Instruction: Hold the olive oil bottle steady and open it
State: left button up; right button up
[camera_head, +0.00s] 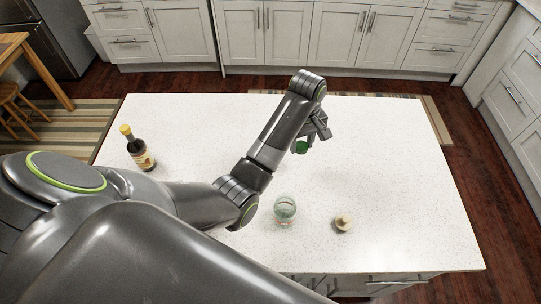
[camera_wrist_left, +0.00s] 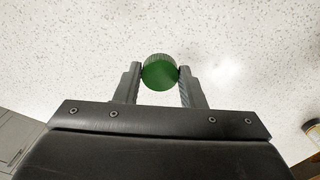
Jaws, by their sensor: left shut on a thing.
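A dark bottle (camera_head: 141,155) with a yellow top and a pale label stands upright near the left edge of the white counter. It is the only bottle I can make out, but I cannot read its label to tell if it is the olive oil. My left gripper (camera_head: 307,143) is over the middle of the counter, away from that bottle. It is shut on a green round cap (camera_head: 301,147). In the left wrist view my fingers (camera_wrist_left: 160,80) pinch the ridged green cap (camera_wrist_left: 160,73) from both sides; no bottle shows under it. My right gripper is out of view.
A clear greenish glass (camera_head: 285,211) stands near the counter's front edge. A small beige object (camera_head: 343,223) sits to its right. The white counter (camera_head: 400,160) is clear at the right and back. Cabinets and a wooden table stand beyond.

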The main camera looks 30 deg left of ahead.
pick_arm(q)
jog(key=s+a+m+p, duration=0.2)
jog(key=s+a+m, duration=0.1)
jog(key=a, duration=0.1)
send_over(280, 172)
jog(key=shift+m, duration=0.3)
notch_tip(280, 172, down, 5)
jog(key=shift+s+f+b, duration=0.1)
jog(key=shift+b, duration=0.25)
notch_tip(280, 172, down, 4)
jog(key=shift+r+p, duration=0.2)
jog(key=shift+p, duration=0.25)
jog(key=shift+f, duration=0.4)
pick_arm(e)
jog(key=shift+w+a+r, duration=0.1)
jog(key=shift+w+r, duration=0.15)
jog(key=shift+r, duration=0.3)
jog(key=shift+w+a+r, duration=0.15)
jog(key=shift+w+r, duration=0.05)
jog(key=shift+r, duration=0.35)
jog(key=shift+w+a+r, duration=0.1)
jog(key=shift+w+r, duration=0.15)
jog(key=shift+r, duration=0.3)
pick_arm(q)
jog(key=o, duration=1.1)
jog(key=shift+f, duration=0.15)
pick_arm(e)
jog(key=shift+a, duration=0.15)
